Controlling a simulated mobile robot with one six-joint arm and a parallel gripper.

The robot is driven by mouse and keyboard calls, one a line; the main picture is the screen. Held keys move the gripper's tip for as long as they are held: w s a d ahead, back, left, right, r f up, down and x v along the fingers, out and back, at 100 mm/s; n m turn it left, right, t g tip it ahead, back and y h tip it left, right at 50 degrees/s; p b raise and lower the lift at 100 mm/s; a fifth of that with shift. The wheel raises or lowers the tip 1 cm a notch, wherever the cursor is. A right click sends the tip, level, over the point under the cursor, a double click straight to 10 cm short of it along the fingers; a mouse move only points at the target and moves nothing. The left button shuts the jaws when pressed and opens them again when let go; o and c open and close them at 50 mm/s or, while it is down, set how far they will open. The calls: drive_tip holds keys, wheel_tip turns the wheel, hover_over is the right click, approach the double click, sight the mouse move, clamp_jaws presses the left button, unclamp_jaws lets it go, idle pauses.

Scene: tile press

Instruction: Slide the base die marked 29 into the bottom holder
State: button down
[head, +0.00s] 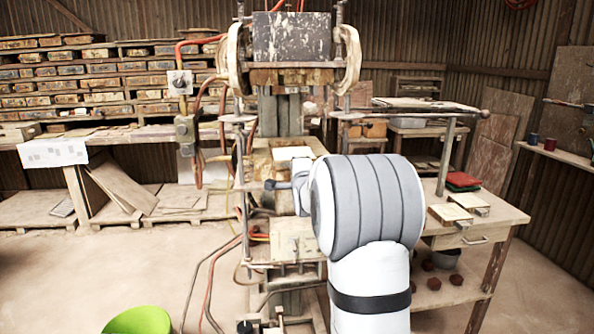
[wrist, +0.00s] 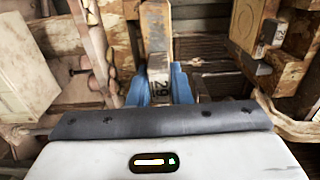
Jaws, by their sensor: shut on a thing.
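My gripper (wrist: 158,92) has blue fingers and is shut on the grey end of the base die (wrist: 157,68), where the number 29 shows. The die's tan body extends away from the fingers, and its far end leaves the wrist view. In the head view, my gripper (head: 279,185) is at the front of the press, partly hidden by my wrist. I cannot tell whether this plate is the held die or how deep the die sits.
The press's upper block (head: 292,37) hangs above, with hoses at the left. At the right, a wooden table (head: 500,222) bears pale plates (head: 449,213) and a red and green stack (head: 463,181).

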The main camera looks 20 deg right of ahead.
sight(292, 153)
drive_tip(key=shift+w+r, duration=0.15)
drive_tip(key=shift+x, duration=1.35)
drive_tip(key=shift+w+d, duration=0.1)
drive_tip(key=shift+p+x, duration=0.45)
drive_tip(key=shift+x, duration=0.95)
drive_tip(key=shift+p+x, duration=0.45)
drive_tip(key=shift+x, duration=1.05)
drive_tip(key=shift+w, duration=0.1)
drive_tip(key=shift+p+x, duration=0.4)
drive_tip(key=shift+x, duration=0.75)
drive_tip(key=shift+w+d, duration=0.2)
drive_tip(key=shift+w, duration=0.45)
